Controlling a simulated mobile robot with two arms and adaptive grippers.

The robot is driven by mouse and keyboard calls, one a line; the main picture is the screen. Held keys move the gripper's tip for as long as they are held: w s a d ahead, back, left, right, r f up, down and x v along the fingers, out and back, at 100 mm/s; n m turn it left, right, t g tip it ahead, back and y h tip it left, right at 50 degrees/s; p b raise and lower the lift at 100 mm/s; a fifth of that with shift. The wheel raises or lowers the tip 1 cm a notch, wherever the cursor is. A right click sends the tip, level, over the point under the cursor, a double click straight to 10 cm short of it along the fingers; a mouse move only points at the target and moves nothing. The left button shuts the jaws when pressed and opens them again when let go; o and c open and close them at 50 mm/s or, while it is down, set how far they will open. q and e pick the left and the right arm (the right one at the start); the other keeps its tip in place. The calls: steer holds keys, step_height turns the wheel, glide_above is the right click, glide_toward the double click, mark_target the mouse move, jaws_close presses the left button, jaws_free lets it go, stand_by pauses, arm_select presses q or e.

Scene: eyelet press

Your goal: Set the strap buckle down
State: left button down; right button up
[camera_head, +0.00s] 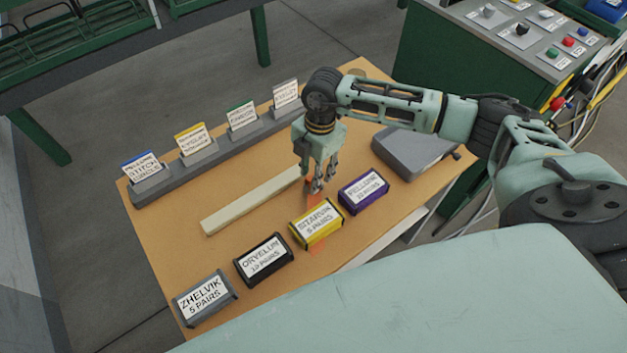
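My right gripper (318,188) points down over the middle of the wooden table, its fingertips low behind the yellow-framed box. An orange strap-like piece (312,199) shows at and just below the fingertips. More orange shows at the front edge of the yellow-framed box. I cannot make out a separate buckle; the fingers and the box hide part of this spot. Whether the fingers are closed on the orange piece is too small to tell. My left gripper is not in view.
The wooden table (160,235) carries labelled boxes in grey (205,298), black (263,260), yellow (317,222) and purple (363,191). A pale bar (250,201) lies left of the gripper. A card rack (215,155) lines the back; a grey case (415,150) sits right.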

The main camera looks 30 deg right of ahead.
steer(key=shift+f, duration=0.2)
jaws_close()
steer(key=shift+r, duration=0.1)
stand_by(0.4)
